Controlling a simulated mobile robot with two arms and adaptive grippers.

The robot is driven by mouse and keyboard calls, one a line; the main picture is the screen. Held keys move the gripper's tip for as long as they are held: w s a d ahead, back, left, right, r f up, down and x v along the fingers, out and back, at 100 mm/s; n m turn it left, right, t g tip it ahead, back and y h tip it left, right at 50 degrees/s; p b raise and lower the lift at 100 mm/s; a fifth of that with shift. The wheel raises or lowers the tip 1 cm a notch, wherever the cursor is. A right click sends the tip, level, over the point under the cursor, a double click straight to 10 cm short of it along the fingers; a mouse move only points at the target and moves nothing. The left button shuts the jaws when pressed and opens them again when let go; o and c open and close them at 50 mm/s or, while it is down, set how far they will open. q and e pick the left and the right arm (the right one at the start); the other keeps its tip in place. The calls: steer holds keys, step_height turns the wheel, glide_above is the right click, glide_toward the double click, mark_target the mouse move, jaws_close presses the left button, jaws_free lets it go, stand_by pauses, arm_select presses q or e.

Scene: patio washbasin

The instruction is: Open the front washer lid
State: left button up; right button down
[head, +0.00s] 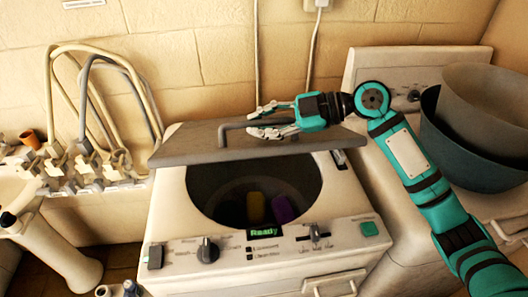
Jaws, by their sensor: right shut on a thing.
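The front washer (165,215) stands in the middle of the head view, with its control panel facing me and a lit display reading "Ready". Its grey lid (180,146) is raised at the back, tilted up clear of the round drum opening (205,185). A yellow and a purple item (281,209) lie inside the drum. My right gripper (262,122) is shut on the bar handle (222,137) on the lid, its arm reaching in from the right. The fingers hide part of the handle. My left gripper is not in view.
A second machine (365,65) stands at the right, with stacked grey and dark basins (485,100) on it. Looped hoses and taps (100,60) are at the left beside a pale basin (45,235). A tiled wall rises close behind the lid.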

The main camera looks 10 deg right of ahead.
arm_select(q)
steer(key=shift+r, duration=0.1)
arm_select(e)
steer(key=w+r, duration=0.3)
steer(key=r, duration=0.1)
steer(key=shift+w+r, duration=0.35)
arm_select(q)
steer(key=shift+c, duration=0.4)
